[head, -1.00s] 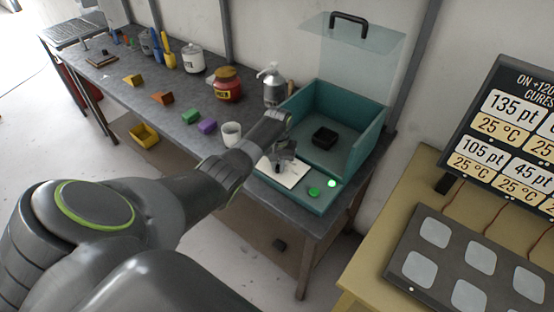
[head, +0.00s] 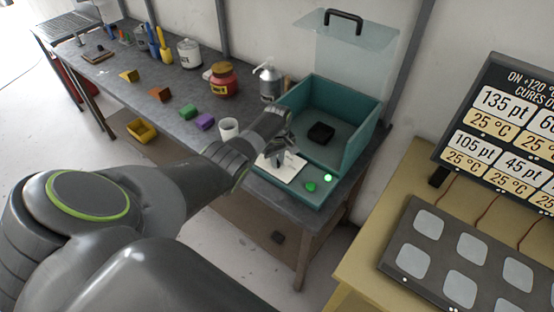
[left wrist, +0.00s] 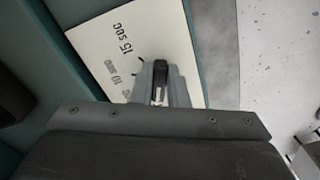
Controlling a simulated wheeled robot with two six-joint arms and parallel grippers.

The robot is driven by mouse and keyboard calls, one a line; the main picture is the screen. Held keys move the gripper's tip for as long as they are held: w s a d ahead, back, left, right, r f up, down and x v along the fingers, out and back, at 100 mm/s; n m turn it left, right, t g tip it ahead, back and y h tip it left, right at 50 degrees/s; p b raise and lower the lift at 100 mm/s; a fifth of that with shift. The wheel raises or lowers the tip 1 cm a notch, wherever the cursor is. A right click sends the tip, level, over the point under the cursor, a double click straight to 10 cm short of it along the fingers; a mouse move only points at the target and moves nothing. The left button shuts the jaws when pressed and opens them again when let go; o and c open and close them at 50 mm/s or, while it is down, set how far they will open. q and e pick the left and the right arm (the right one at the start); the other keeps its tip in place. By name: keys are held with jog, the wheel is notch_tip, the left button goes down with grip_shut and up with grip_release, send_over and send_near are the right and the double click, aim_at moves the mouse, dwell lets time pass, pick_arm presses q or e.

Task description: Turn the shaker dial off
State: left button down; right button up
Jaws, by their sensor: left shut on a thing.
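The shaker (head: 360,135) is a teal open-topped box at the right end of the grey bench, with a black block (head: 321,134) inside. A white dial plate (head: 290,172) is on its front ledge; in the left wrist view the plate (left wrist: 105,30) shows "15 sec" and other partly hidden marks. My left gripper (head: 277,158) is over the plate. In the left wrist view its fingers (left wrist: 159,95) are shut on the dial, which they mostly hide. A green button (head: 310,186) and a lit green lamp (head: 327,177) sit right of the plate. My right gripper is out of view.
A clear lid (head: 350,50) with a black handle stands raised behind the box. A white cup (head: 228,129), purple block (head: 205,121), red jar (head: 223,82) and metal pump bottle (head: 269,82) stand left of it. A yellow table (head: 385,225) with a pad panel is at right.

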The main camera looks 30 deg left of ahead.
aim_at(278, 161)
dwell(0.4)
pick_arm(q)
jog(key=c, duration=1.4)
grip_release()
jog(key=shift+c, duration=0.2)
jog(key=shift+r+b, duration=0.35)
jog(key=shift+r, duration=0.85)
notch_tip(278, 161, up, 15)
jog(key=b, duration=0.2)
jog(key=shift+b, duration=0.3)
